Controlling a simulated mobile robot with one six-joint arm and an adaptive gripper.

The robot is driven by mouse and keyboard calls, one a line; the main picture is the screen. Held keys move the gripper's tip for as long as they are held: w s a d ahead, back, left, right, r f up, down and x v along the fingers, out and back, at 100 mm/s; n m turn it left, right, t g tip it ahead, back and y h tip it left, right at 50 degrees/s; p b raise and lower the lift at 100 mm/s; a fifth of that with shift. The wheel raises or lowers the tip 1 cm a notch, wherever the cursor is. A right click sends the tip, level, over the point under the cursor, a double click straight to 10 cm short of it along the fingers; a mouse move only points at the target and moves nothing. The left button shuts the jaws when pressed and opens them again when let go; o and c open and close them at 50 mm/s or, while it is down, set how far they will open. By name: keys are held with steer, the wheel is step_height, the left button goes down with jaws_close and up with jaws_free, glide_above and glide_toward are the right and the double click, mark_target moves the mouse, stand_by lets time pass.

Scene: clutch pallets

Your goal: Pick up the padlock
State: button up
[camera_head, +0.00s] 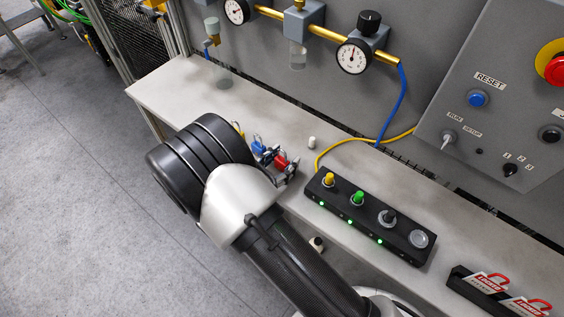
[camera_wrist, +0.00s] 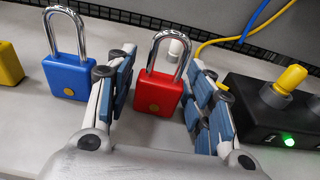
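A red padlock (camera_wrist: 158,93) with a silver shackle stands upright on the bench, between the fingers of my gripper (camera_wrist: 160,95) in the wrist view. The fingers are open, with a visible gap on the right and a narrower one on the left. A blue padlock (camera_wrist: 68,75) stands just left of the left finger. A yellow padlock (camera_wrist: 9,64) is cut off at the left edge. In the head view the red padlock (camera_head: 281,162) and blue padlock (camera_head: 258,147) show past my arm. The yellow one is mostly hidden there.
A black button box (camera_head: 370,215) with lit green lamps sits right of the padlocks. A small white cylinder (camera_head: 311,142) stands behind them. A yellow cable (camera_head: 345,142) runs along the bench (camera_head: 170,92). A grey panel with gauges (camera_head: 354,56) rises behind.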

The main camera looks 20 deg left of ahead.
steer(key=c, duration=0.8)
